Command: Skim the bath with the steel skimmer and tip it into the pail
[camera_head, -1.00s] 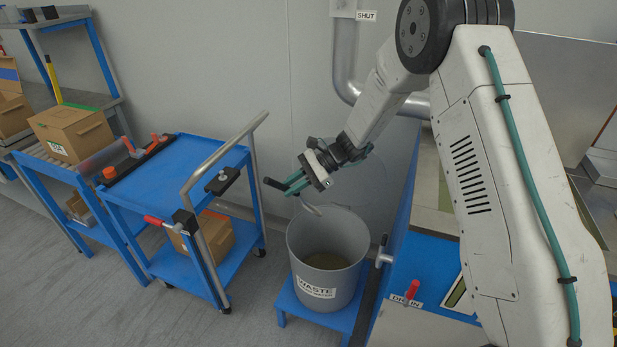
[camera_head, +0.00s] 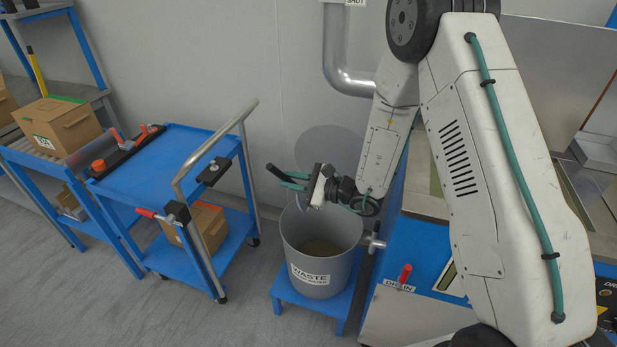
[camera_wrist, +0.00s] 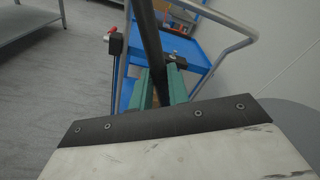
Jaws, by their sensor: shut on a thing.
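My gripper (camera_head: 283,180) is above the left rim of the grey pail (camera_head: 320,281), which is labelled WASTE. Its teal fingers are shut on the black handle of the skimmer (camera_head: 274,171). The handle also shows between the fingers in the wrist view (camera_wrist: 152,45). A short piece of the skimmer's steel shows below my gripper, over the pail mouth; I cannot tell whether its bowl holds anything. Murky brownish contents lie low in the pail. The bath at the right is mostly hidden behind my arm.
The pail stands on a low blue stand (camera_head: 284,298). A blue cart (camera_head: 175,165) with a steel push handle is close on the left. A steel pipe (camera_head: 338,60) runs down the wall behind. Grey floor is clear in front.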

